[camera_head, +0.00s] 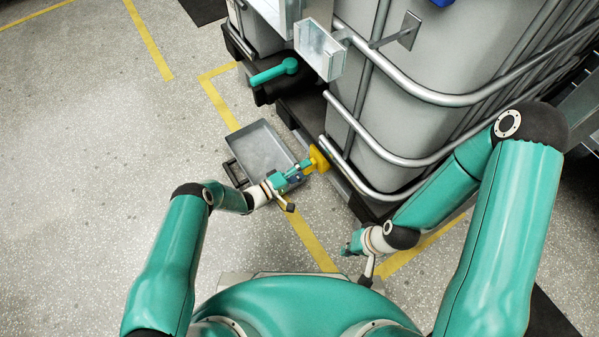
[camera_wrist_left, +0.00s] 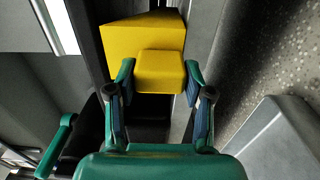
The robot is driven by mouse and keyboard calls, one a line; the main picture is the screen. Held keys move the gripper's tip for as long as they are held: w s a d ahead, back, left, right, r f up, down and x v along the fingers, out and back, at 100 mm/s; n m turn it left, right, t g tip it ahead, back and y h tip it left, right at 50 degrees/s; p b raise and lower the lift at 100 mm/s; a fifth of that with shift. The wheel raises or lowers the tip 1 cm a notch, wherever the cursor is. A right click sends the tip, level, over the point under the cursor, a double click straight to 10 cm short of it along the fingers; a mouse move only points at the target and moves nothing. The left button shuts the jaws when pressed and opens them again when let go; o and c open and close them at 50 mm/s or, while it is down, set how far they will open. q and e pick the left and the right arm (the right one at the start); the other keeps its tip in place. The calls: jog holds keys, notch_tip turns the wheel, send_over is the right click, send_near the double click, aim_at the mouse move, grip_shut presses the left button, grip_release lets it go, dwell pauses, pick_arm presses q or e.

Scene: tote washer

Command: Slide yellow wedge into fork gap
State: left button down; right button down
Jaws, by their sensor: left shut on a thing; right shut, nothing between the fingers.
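The yellow wedge (camera_head: 319,158) is at the lower edge of the tank's dark pallet (camera_head: 305,108). In the left wrist view the wedge (camera_wrist_left: 142,36) has a sloped body and a smaller yellow block (camera_wrist_left: 160,72) facing me. My left gripper (camera_head: 304,168) is shut on that block, one finger on each side. The wedge body lies beyond the fingertips, between grey and dark surfaces. I cannot tell how deep it sits in the fork gap. My right gripper (camera_head: 353,246) is shut and empty, low and to the right of the wedge.
A grey metal tray (camera_head: 262,150) lies left of the wedge, close to my left gripper. The caged tank (camera_head: 405,75) stands behind, with a teal-handled valve (camera_head: 275,72) and a metal box (camera_head: 320,50). The speckled floor (camera_head: 90,130) at left is open.

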aim_at(313, 165)
pick_arm(q)
jog(key=shift+w+d+r, duration=0.1)
jog(key=shift+w+d, duration=0.1)
jog(key=shift+d, duration=0.05)
jog(key=shift+d, duration=0.1)
dwell(0.3)
jog(key=shift+b+x, duration=0.85)
jog(key=shift+x, duration=0.3)
jog(key=shift+w+d, duration=0.2)
jog(key=shift+d, duration=0.05)
jog(key=shift+f+b, duration=0.25)
jog(key=shift+b, duration=0.05)
jog(key=shift+c, duration=1.8)
grip_release()
